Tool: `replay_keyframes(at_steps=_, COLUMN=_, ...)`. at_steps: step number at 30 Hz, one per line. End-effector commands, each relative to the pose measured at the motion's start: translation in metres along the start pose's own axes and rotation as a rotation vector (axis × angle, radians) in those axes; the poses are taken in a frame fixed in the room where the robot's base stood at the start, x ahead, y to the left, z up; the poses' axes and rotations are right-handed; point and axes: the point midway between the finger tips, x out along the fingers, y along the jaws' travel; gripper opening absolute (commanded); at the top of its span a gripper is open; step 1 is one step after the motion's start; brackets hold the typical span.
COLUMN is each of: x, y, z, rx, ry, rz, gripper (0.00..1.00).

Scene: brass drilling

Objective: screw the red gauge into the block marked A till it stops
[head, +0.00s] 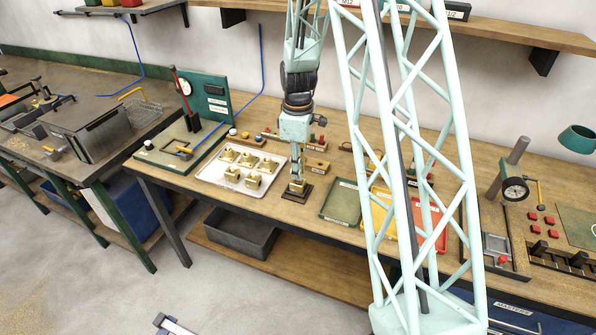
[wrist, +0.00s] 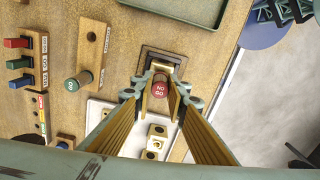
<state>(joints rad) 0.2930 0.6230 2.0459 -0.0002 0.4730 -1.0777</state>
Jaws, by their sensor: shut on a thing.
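The red gauge, with NO GO on its top, shows in the wrist view (wrist: 160,89) between the two finger pads. My gripper (wrist: 161,96) is shut on it. In the head view my gripper (head: 296,168) points straight down over a brass block (head: 296,187) in a dark square fixture (head: 305,196). The block also shows in the wrist view (wrist: 162,67), just beyond the gauge and partly covered by it. I cannot read an A on it. The gauge's lower end and the threads are hidden, so I cannot tell how deep it sits.
A white tray (head: 209,178) with several brass blocks lies to the left. The green GO gauge (wrist: 78,82) stands in a wooden holder, near an empty hole. Green (head: 341,201), yellow (head: 377,216) and red (head: 439,245) trays lie to the right.

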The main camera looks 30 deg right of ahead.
Motion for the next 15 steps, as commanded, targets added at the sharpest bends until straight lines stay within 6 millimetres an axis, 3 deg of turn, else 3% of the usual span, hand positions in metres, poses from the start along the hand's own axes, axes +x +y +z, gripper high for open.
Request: replay_keyframes(at_steps=15, x=0.0008, y=-0.0001, z=-0.0001, rx=0.288, ry=0.0, rz=0.0, gripper=0.05)
